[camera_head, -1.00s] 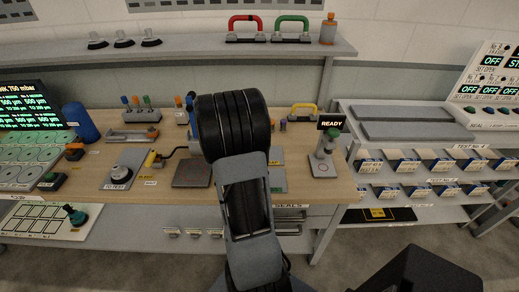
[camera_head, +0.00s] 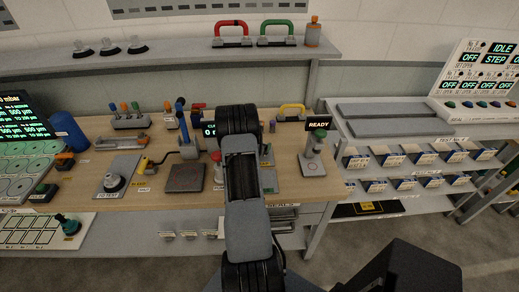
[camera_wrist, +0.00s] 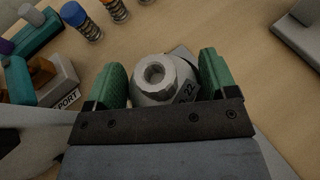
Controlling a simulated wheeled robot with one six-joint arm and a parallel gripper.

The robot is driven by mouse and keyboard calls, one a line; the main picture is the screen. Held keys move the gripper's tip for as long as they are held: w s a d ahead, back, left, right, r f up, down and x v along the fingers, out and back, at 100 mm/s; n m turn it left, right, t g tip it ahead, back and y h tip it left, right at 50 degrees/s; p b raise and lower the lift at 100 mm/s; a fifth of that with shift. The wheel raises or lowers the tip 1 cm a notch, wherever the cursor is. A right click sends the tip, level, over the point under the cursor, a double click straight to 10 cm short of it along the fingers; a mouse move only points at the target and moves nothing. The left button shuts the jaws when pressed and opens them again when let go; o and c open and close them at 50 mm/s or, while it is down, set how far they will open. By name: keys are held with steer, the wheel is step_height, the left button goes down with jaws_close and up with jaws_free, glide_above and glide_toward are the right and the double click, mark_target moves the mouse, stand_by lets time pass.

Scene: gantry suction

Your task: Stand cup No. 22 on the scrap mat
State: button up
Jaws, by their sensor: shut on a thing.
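Cup No. 22 (camera_wrist: 166,92), a pale grey round fitting with a hole in its top and a dark tag reading 22, is between the green finger pads of my gripper (camera_wrist: 163,78) in the wrist view. My gripper is shut on it. In the head view my own arm hides both cup and gripper. A black mat with a yellow label (camera_head: 352,210) lies on the low shelf at the right. It may be the scrap mat, but its label is too small to read. Whether the cup touches the bench cannot be told.
The wooden bench (camera_head: 100,198) holds a dark square plate (camera_head: 186,177), a test stand (camera_head: 112,182) and a post under a READY sign (camera_head: 313,150). A grey block marked PORT (camera_wrist: 62,84) and small springs (camera_wrist: 82,20) are near my gripper.

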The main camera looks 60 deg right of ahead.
steer(key=shift+f, duration=1.45)
steer(key=shift+f, duration=0.15)
steer(key=o, duration=0.9)
steer(key=b+v, duration=0.2)
steer(key=v, duration=1)
